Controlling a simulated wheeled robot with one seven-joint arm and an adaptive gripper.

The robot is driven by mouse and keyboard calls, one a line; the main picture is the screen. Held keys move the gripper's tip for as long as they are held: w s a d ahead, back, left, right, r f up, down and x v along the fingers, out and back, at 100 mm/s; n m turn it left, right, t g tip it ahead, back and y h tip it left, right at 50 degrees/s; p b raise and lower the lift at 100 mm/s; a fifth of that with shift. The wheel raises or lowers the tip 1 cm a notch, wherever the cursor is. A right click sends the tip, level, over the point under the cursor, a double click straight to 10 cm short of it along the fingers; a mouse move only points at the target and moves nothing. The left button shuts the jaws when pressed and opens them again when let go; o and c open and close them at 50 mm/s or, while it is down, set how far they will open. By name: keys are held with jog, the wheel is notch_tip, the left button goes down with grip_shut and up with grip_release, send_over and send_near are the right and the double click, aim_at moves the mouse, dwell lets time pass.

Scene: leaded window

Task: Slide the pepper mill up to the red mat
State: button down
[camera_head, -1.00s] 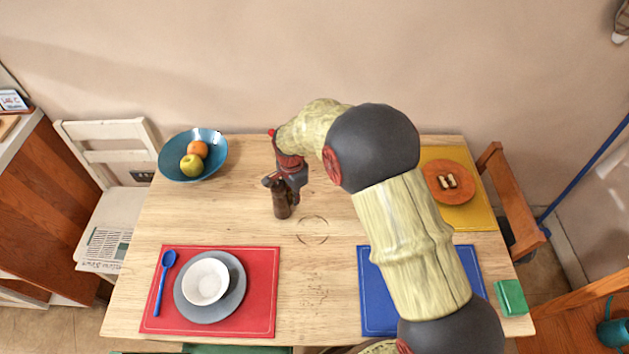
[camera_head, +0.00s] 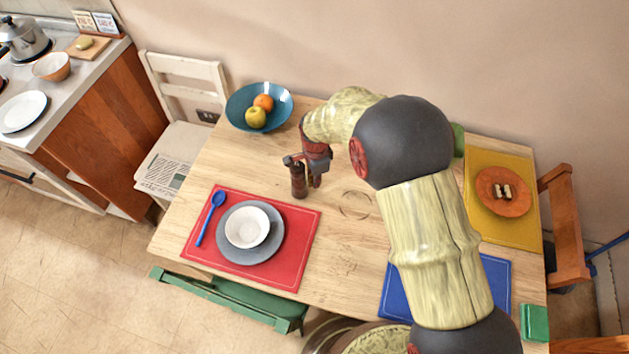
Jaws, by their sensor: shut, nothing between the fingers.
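The pepper mill (camera_head: 298,183) is a small dark brown cylinder standing upright on the wooden table. It is just beyond the far edge of the red mat (camera_head: 205,244), near the mat's far right corner. My gripper (camera_head: 314,181) is shut and empty, pointing down close behind and to the right of the mill. It seems to be against the mill, but the contact is partly hidden.
A grey plate (camera_head: 275,250) with a white bowl (camera_head: 246,228) and a blue spoon (camera_head: 211,218) are on the red mat. A blue fruit bowl (camera_head: 238,114) stands at the back left. My arm covers part of the blue mat (camera_head: 497,280). Bare wood surrounds the mill's left side.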

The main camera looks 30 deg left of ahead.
jog(key=shift+w+d, duration=0.9)
jog(key=shift+w, duration=0.25)
jog(key=shift+w+r+p, duration=0.35)
jog(key=shift+r+p, duration=0.05)
jog(key=shift+r, duration=0.35)
notch_tip(320, 180, up, 8)
jog(key=p, duration=0.1)
jog(key=shift+s+d+r+p, duration=0.15)
jog(key=shift+r+p, duration=0.1)
jog(key=shift+p, duration=0.15)
